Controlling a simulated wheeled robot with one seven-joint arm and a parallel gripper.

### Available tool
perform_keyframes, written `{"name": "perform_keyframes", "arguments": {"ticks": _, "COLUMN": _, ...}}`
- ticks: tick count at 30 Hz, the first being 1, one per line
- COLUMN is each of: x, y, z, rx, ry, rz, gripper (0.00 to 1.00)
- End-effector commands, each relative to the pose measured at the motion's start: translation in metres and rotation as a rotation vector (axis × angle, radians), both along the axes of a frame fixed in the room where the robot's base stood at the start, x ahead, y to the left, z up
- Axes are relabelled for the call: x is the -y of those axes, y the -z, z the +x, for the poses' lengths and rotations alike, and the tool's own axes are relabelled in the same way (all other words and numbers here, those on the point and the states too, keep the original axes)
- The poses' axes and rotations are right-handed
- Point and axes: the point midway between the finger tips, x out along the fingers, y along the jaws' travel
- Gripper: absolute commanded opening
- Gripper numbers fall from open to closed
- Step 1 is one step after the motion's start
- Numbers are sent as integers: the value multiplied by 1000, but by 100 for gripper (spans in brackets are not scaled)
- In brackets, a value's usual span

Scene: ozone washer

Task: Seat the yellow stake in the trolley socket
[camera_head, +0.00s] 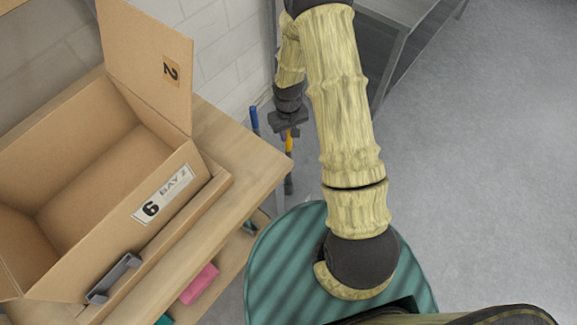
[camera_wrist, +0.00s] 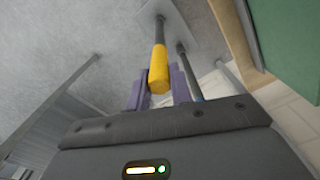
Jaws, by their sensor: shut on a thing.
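My gripper (camera_head: 288,129) is shut on the yellow stake (camera_head: 289,142) and holds it roughly upright beyond the wooden bench. In the wrist view, the stake's yellow grip (camera_wrist: 159,68) lies between my purple fingers (camera_wrist: 158,92). Its thin grey shaft runs away from me towards a light grey plate (camera_wrist: 185,18), which may be part of the trolley. The shaft's dark far end shows against that plate. I cannot tell whether it touches the plate or sits in a socket. No socket opening is clearly visible.
A blue-topped rod (camera_head: 254,118) stands close left of the stake and shows right of it in the wrist view (camera_wrist: 188,72). An open cardboard box (camera_head: 168,190) sits on the wooden bench (camera_head: 245,165). A grey metal table (camera_head: 400,45) stands at the back. Floor at right is clear.

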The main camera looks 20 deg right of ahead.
Motion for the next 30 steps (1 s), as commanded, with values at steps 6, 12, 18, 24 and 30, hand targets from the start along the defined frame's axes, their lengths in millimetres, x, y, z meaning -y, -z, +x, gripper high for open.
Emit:
{"name": "perform_keyframes", "arguments": {"ticks": 6, "x": 0, "y": -1, "z": 0, "rx": 1, "ry": 1, "rz": 0, "gripper": 0}}
{"name": "perform_keyframes", "arguments": {"ticks": 12, "x": 1, "y": -4, "z": 1, "rx": 2, "ry": 1, "rz": 0, "gripper": 0}}
{"name": "perform_keyframes", "arguments": {"ticks": 18, "x": 1, "y": -26, "z": 1, "rx": 5, "ry": 1, "rz": 1, "gripper": 0}}
{"name": "perform_keyframes", "arguments": {"ticks": 24, "x": 1, "y": -70, "z": 2, "rx": 9, "ry": 3, "rz": 1, "gripper": 0}}
{"name": "perform_keyframes", "arguments": {"ticks": 30, "x": 1, "y": -124, "z": 2, "rx": 9, "ry": 3, "rz": 0, "gripper": 0}}
